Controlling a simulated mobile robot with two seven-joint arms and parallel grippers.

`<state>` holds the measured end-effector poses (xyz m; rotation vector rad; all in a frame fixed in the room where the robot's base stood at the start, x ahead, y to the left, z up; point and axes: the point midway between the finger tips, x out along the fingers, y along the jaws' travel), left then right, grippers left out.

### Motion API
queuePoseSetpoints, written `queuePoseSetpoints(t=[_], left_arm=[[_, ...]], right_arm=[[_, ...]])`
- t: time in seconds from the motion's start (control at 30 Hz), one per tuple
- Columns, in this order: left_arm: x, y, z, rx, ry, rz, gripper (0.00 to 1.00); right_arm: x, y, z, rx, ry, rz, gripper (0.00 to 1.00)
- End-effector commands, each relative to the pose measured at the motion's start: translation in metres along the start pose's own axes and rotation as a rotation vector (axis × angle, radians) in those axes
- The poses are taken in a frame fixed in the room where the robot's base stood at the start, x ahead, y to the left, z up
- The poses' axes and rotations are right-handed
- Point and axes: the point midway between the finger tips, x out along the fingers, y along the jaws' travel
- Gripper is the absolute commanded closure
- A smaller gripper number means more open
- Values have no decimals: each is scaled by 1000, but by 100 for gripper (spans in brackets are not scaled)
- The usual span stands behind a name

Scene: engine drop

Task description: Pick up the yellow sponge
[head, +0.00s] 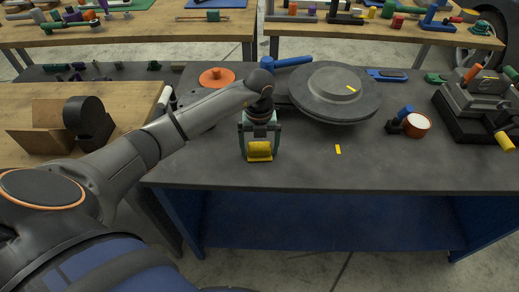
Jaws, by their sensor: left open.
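The yellow sponge (260,148) is at the left part of the dark workbench, close to its front edge. My left gripper (260,154) is right over it, with a finger on either side of the sponge. The gripper is open. I cannot tell whether the fingers touch the sponge. The sponge's upper part is partly covered by the gripper body. My right gripper is not in view.
A large grey disc (335,93) lies behind and right of the gripper. An orange disc (216,77) sits to its left, behind my arm. A small yellow piece (338,149) lies to the right. The front-right benchtop is clear. A grey machine (480,105) stands far right.

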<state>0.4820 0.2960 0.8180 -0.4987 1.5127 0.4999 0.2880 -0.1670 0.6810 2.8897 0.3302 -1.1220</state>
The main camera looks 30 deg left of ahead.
Motion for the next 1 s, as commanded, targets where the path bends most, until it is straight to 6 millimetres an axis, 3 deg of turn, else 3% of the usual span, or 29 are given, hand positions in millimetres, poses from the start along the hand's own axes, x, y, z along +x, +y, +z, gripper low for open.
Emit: queuePoseSetpoints(t=[0.27,0.83,1.0], left_arm=[[4,0,0,0,0,0,0],[4,0,0,1,0,-1,63],[4,0,0,1,-1,-1,65]], right_arm=[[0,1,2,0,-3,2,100],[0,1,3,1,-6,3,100],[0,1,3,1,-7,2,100]])
